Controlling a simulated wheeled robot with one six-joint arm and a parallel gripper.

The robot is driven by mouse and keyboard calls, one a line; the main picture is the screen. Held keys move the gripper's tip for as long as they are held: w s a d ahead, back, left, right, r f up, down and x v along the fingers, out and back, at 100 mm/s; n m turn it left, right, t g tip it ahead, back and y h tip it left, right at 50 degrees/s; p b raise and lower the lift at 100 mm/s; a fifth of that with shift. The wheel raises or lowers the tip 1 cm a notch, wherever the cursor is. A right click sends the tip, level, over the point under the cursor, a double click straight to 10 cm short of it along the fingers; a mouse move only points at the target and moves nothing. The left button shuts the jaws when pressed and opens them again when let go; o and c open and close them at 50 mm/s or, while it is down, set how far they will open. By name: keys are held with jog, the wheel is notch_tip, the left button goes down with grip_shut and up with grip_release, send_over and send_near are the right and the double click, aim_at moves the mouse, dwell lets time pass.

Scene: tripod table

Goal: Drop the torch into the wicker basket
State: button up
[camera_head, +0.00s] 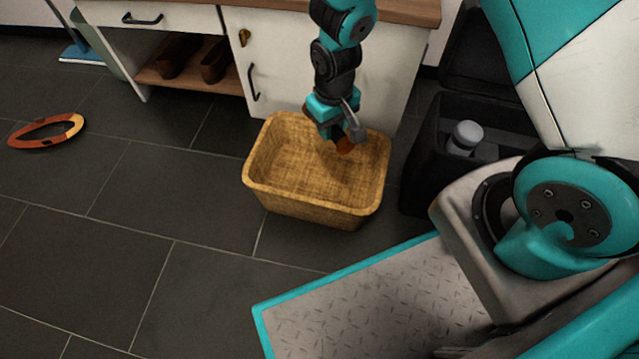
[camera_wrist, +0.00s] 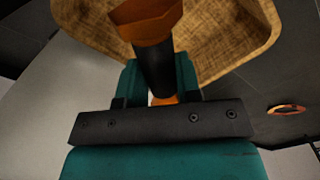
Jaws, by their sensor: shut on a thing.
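The wicker basket (camera_head: 310,205) stands on the dark tiled floor in front of the white cabinet; its rim and wall also show in the wrist view (camera_wrist: 245,45). My gripper (camera_head: 343,138) is over the back right part of the basket and points down. In the wrist view my gripper (camera_wrist: 160,85) is shut on the torch (camera_wrist: 153,62), which has a black body and an orange head. The torch's head points towards the basket's inside. In the head view only a small orange part of the torch (camera_head: 345,146) shows; the gripper hides the rest.
A white cabinet (camera_head: 290,65) with a wooden top and a shoe shelf stands behind the basket. A black open box (camera_head: 425,150) with a grey-lidded thing (camera_head: 466,136) stands to the right. An orange ring (camera_head: 45,131) lies at the left.

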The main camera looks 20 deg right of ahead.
notch_tip(320, 180, down, 6)
jog(key=b, duration=0.6)
jog(key=shift+r, duration=0.1)
jog(key=o, duration=1.1)
jog(key=shift+c, duration=0.2)
jog(key=shift+r, duration=0.1)
notch_tip(320, 180, up, 17)
jog(key=p, duration=1)
jog(key=shift+r, duration=0.15)
